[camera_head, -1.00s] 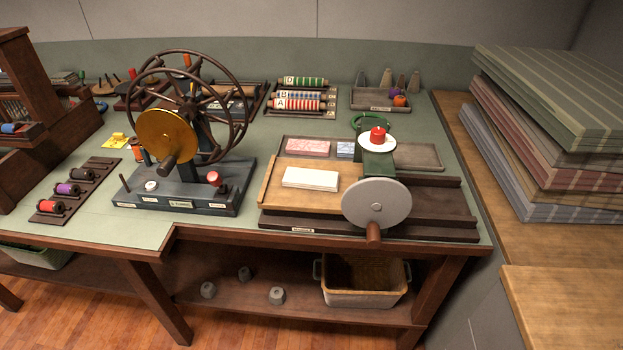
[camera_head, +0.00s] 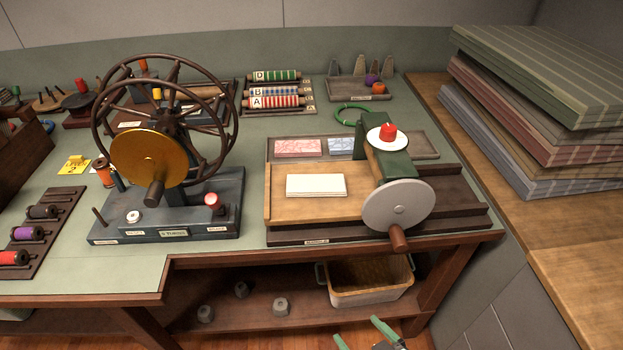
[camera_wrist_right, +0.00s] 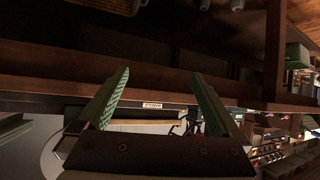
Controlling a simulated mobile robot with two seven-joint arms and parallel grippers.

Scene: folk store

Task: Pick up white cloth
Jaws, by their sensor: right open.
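The white cloth (camera_head: 316,185) lies flat, folded into a small rectangular stack, on the light wooden bed of the press (camera_head: 279,209) in the head view. My right gripper (camera_head: 362,338) shows at the bottom edge of the head view, low in front of the table and well below the cloth. Its green fingers are apart and empty. In the right wrist view the fingers (camera_wrist_right: 160,92) stand open with nothing between them, facing the table's dark front edge. The cloth cannot be made out in that view. My left gripper is not in view.
The press's grey wheel with its handle (camera_head: 399,207) stands just right of the cloth. A wheel machine (camera_head: 160,150) stands to the left. A tray (camera_head: 411,147) with pink and blue blocks is behind. The table's front edge (camera_head: 350,252) and a shelf basket (camera_head: 372,296) are near my gripper.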

